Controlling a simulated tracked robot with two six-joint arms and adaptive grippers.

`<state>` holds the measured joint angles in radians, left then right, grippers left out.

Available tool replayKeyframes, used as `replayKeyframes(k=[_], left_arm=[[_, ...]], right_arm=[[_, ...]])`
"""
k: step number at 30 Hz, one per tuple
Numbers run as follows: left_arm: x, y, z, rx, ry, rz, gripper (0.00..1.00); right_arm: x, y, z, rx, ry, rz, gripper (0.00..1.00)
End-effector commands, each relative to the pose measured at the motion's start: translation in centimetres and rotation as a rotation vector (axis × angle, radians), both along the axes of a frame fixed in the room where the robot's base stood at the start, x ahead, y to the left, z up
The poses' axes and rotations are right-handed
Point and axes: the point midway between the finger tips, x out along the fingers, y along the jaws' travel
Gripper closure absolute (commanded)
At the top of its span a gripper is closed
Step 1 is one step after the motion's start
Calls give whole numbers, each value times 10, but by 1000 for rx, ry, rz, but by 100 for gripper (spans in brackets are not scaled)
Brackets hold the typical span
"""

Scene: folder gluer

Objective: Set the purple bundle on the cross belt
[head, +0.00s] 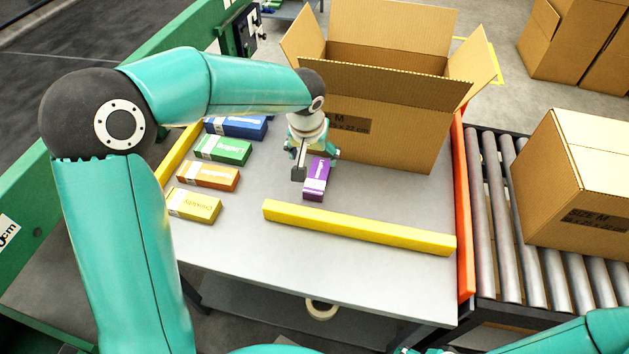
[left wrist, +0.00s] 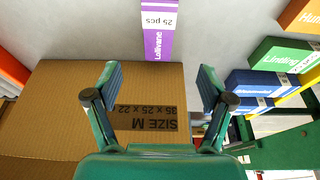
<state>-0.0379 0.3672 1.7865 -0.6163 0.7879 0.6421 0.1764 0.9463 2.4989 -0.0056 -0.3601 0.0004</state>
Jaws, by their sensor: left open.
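The purple bundle (head: 317,180), a small box with a white label band, lies on the grey tabletop in front of the large open carton. My left gripper (head: 314,160) is open and empty above its far end. In the left wrist view the purple bundle (left wrist: 158,40) is at the top, in line with the gap of the open left gripper (left wrist: 161,82) but beyond the fingertips. I cannot tell from the head view whether a finger touches it. No surface is clearly recognizable as the cross belt. My right gripper is not visible; only part of that arm shows at bottom right.
Blue (head: 237,127), green (head: 223,149), orange (head: 208,175) and yellow (head: 194,205) bundles lie left of the gripper. The open carton (head: 390,110) stands behind. A yellow bar (head: 360,228) crosses the front of the table. Rollers (head: 508,215) carry a closed carton (head: 580,180) at right.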

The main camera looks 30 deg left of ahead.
Motion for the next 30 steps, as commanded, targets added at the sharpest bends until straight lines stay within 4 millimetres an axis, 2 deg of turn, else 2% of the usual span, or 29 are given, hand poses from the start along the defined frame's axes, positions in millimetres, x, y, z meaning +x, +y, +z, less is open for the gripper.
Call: replayKeyframes(k=[1, 3, 9, 17, 24, 30], left_arm=[[3, 1, -15, 1, 5, 0, 19], [7, 2, -30, 0, 5, -1, 19], [17, 4, -61, 0, 3, -1, 19], [22, 5, -76, -1, 2, -1, 19], [31, 6, -108, -1, 3, -1, 19], [35, 7, -119, -1, 1, -2, 19]], right_arm=[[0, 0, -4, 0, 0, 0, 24], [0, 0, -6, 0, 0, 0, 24], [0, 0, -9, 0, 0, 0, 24], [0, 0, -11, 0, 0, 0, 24], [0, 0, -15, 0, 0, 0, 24], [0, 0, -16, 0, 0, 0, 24]])
